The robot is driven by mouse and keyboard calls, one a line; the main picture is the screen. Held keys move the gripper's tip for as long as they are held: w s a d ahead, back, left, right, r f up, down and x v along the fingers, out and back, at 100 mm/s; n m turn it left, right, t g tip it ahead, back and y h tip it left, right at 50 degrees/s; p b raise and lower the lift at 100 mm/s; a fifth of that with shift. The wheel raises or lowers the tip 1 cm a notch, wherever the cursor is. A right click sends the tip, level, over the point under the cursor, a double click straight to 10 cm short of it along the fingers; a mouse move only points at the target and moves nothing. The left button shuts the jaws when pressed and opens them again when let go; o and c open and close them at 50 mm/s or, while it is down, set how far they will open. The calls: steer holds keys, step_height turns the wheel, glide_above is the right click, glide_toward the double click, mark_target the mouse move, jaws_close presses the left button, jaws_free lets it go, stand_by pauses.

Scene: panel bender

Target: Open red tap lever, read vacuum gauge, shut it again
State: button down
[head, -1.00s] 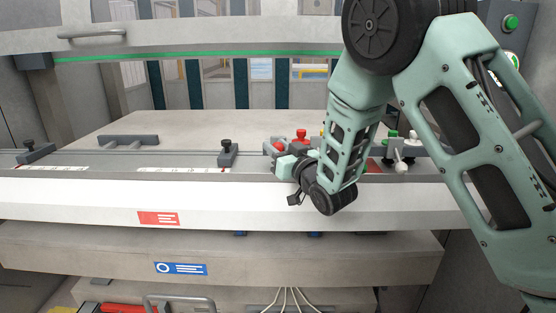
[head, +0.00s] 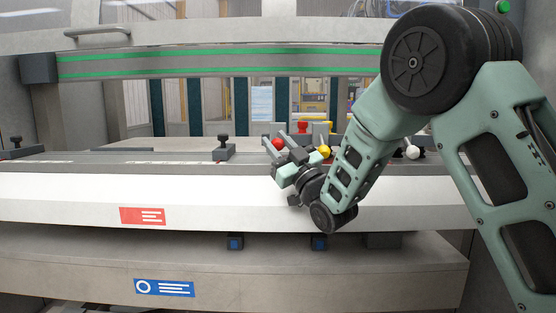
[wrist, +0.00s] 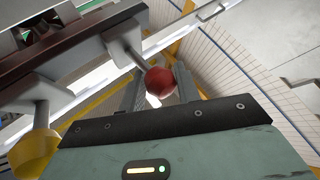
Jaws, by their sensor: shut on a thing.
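The red tap lever's ball knob (head: 278,145) is at the front of the bed, left of my forearm. In the wrist view the red ball (wrist: 160,82) sits between my two fingers, on a grey stem coming from a dark bar. My gripper (head: 275,139) is shut on this red ball. It also shows in the wrist view (wrist: 159,88). A yellow ball knob (head: 324,151) is to the right, and also at the lower left of the wrist view (wrist: 34,152). I cannot make out a vacuum gauge or its reading in either view.
A white ball knob (head: 412,152) stands right of my forearm. A red part (head: 303,127) stands behind the gripper. A black-knobbed grey stop (head: 223,150) is on the bed to the left. A green-striped beam (head: 215,62) spans above; the bed's left is mostly clear.

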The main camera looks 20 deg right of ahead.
steer(key=shift+a+f+n+y+b, duration=0.2)
steer(key=shift+f+n+y+b, duration=0.2)
steer(key=shift+f+y+b, duration=0.3)
steer(key=c, duration=1.1)
jaws_free()
steer(key=shift+w, duration=0.1)
steer(key=shift+o, duration=0.2)
steer(key=shift+d+r, duration=0.1)
steer(key=shift+r, duration=0.1)
steer(key=b+v, duration=0.4)
steer(key=v, duration=1.3)
steer(key=shift+s, duration=0.25)
